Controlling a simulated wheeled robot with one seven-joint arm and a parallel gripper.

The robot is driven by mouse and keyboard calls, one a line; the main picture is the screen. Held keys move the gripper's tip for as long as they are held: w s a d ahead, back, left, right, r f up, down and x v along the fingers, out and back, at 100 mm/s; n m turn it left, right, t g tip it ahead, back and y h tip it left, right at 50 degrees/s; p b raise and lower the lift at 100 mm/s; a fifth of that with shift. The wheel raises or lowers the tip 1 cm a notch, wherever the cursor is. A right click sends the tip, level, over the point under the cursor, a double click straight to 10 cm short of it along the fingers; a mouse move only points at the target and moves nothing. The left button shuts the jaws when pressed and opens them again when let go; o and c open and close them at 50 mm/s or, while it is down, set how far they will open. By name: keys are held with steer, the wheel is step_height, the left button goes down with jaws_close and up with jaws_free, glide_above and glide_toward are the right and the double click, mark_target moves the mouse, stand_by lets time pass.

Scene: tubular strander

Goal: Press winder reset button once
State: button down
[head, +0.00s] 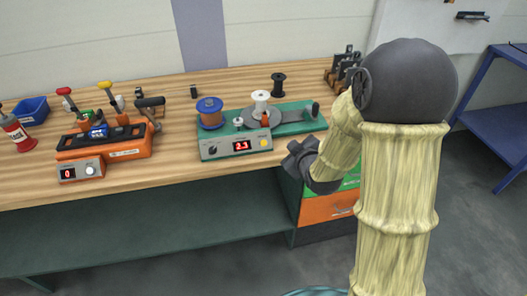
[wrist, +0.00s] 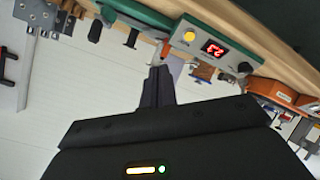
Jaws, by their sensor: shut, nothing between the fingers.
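The winder (head: 222,151) is a green-based machine with a grey front panel on the wooden bench. Its panel carries a dark knob, a red display (head: 242,145) reading about 2.3 and a round yellow button (head: 263,142) near the right end. The wrist view shows the winder upside down, with the yellow button (wrist: 189,36) beside the lit display (wrist: 213,48). My gripper (head: 292,158) is shut and empty, to the right of the panel and in front of the bench edge. In the wrist view my gripper (wrist: 160,72) points toward the winder, apart from the button.
An orange device (head: 118,148) with levers and a display stands left of the winder. A blue spool (head: 210,111) and a white spool (head: 261,98) sit on the winder. Drawers (head: 325,208) are under the bench.

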mark_target(263, 143)
steer(key=w+a+f+n+t+y+b, duration=0.1)
steer(key=w+a+n+t+y+b, duration=0.1)
steer(key=a+n+t+y+b, duration=0.1)
steer(key=a+n+t, duration=0.1)
steer(key=a+n, duration=0.1)
steer(key=a, duration=0.1)
steer(key=shift+w+f+y, duration=0.15)
steer(key=shift+f+y, duration=0.2)
steer(key=shift+y, duration=0.05)
steer(key=shift+f, duration=0.1)
steer(key=shift+w+a+f+b, duration=0.3)
steer(key=shift+w+f+b, duration=0.3)
steer(key=shift+w+f, duration=0.4)
steer(key=shift+w+a+f+b, duration=0.3)
steer(key=shift+w+f+b, duration=0.25)
steer(key=shift+w+f, duration=0.5)
steer(key=shift+w+a+f+b, duration=0.3)
steer(key=shift+w+f+b, duration=0.3)
steer(key=shift+w+f, duration=0.4)
steer(key=shift+f, duration=0.15)
steer(key=shift+w+f+b, duration=0.15)
steer(key=shift+w+b, duration=0.05)
steer(key=shift+b, duration=0.35)
